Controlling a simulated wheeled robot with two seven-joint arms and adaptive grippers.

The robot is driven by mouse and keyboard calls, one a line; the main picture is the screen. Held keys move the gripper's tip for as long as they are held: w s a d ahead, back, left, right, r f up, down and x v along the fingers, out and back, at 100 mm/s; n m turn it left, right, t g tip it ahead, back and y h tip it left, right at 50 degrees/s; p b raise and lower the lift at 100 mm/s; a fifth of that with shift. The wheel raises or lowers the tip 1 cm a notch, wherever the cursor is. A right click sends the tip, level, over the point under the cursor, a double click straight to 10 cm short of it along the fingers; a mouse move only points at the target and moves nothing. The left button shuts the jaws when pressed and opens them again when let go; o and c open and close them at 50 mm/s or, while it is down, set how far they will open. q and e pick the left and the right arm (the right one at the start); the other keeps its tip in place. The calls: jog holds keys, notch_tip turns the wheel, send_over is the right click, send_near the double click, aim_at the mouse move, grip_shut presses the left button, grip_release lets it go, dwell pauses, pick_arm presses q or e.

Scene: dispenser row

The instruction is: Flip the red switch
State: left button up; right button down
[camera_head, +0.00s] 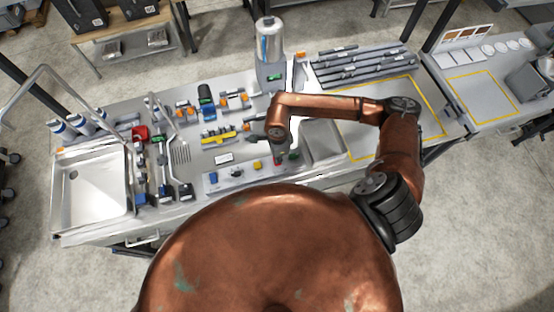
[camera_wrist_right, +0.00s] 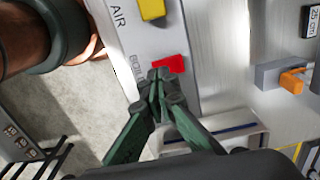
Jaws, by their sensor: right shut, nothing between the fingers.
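The red switch (camera_wrist_right: 172,64) sits on a pale panel (camera_wrist_right: 135,45) with printed lettering, in the right wrist view. My right gripper (camera_wrist_right: 160,76) is shut and empty, its fingertips right at the near edge of the red switch and covering part of it. I cannot tell if they touch. In the head view my right gripper (camera_head: 279,155) points down over the right end of the panel, where only a little red shows by the fingertips. My left gripper is in neither view.
A yellow switch (camera_wrist_right: 152,9) is beside the red one on the panel. A blue switch (camera_head: 213,177) is farther left. A metal bin (camera_head: 322,143) lies just right of the gripper. A tall canister (camera_head: 269,42) stands behind. A sink (camera_head: 90,190) is at the left.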

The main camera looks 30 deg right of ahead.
jog(key=shift+f+b, duration=1.05)
dwell(0.6)
jog(key=shift+r, duration=0.1)
jog(key=shift+r+p, duration=1.45)
jog(key=shift+r, duration=2)
